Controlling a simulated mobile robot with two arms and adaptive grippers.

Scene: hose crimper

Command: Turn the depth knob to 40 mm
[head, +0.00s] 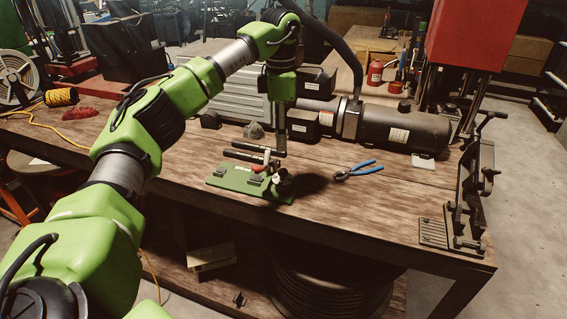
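My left arm reaches in from the left and its end points straight down over the bench. My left gripper (283,148) is small and dark here, above or at the back of a green base plate (228,180); I cannot tell whether it touches anything or how its fingers stand. The plate carries a red-handled clamp (265,166) and a small dark fixture with a pale round part (277,178) at its right end. I cannot make out which part is the depth knob, and no scale or 40 mm mark is readable. My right gripper is not in view.
Blue-handled pliers (357,171) lie right of the plate. A black cylindrical machine (402,128) and a grey ribbed case (225,85) stand behind. A black metal frame (466,195) stands at the bench's right end. The front right of the wooden bench (370,215) is clear.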

